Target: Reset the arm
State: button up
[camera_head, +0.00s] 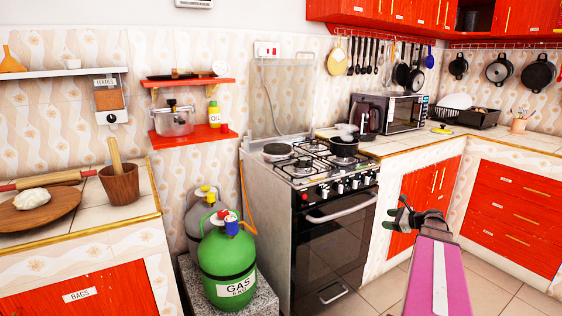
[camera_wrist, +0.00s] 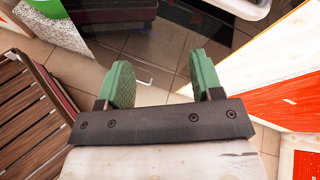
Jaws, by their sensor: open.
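My gripper (camera_head: 406,213) is at the lower right of the head view, at the end of my pink and white arm. It is in front of the stove and the red corner cabinet, over the floor. In the wrist view my gripper (camera_wrist: 162,84) shows two green finger pads spread apart with only floor and the dark oven front between them. It is open and holds nothing. Several pans (camera_head: 498,70) hang from the rail at the upper right, well away from my gripper.
The stove (camera_head: 335,225) with a dark pot (camera_head: 344,146) stands in the middle. A green gas cylinder (camera_head: 228,265) is left of it. A microwave (camera_head: 390,112) and dish rack (camera_head: 468,117) are on the right counter. A slatted wooden surface (camera_wrist: 30,115) is at the wrist view's left. Tiled floor is free around my gripper.

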jog(key=s+a+f+n+g+h, duration=0.3)
jog(key=s+a+f+n, duration=0.1)
jog(key=a+n, duration=0.3)
jog(key=s+a+f+n+g+h, duration=0.3)
jog(key=s+a+n, duration=0.4)
jog(key=a, duration=0.3)
jog(key=s+a+f+n+g+h, duration=0.3)
jog(key=s+a+f+n, duration=0.2)
jog(key=a+n, duration=0.3)
jog(key=shift+s+a+f+n+g, duration=0.3)
jog(key=shift+s+a+f+g, duration=0.1)
jog(key=shift+f, duration=0.2)
